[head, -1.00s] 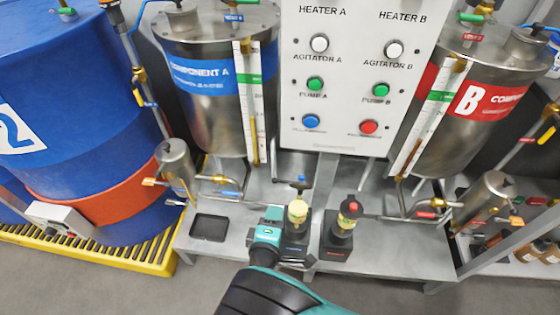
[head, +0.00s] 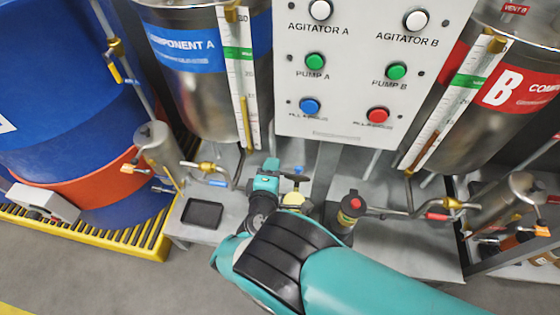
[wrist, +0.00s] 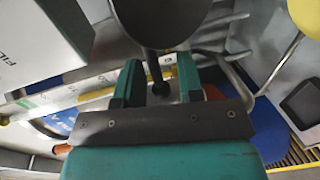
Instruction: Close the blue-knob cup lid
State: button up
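The blue-knob cup (head: 294,201) holds yellow material and stands on the grey bench, partly hidden by my arm. Its blue knob (head: 298,170) shows just behind and above it, with a dark lid edge under it; the lid looks raised. My gripper (head: 268,166) is just left of the cup and knob. In the wrist view my gripper (wrist: 159,80) has its two teal fingers apart. A dark stem with a rounded end (wrist: 157,85) sticks down between them from a large grey round part (wrist: 160,20), probably the lid; I see no clear finger contact.
The red-knob cup (head: 347,212) stands to the right on the bench. A black tray (head: 202,213) lies to the left. The control panel (head: 370,70) and tank A (head: 205,95) rise behind. Valves and pipes (head: 205,168) are close on the left.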

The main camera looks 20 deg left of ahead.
jog(key=shift+x, duration=0.75)
jog(key=shift+d, duration=0.15)
jog(key=shift+w+d, duration=0.1)
grip_shut()
jog(key=shift+b, duration=0.35)
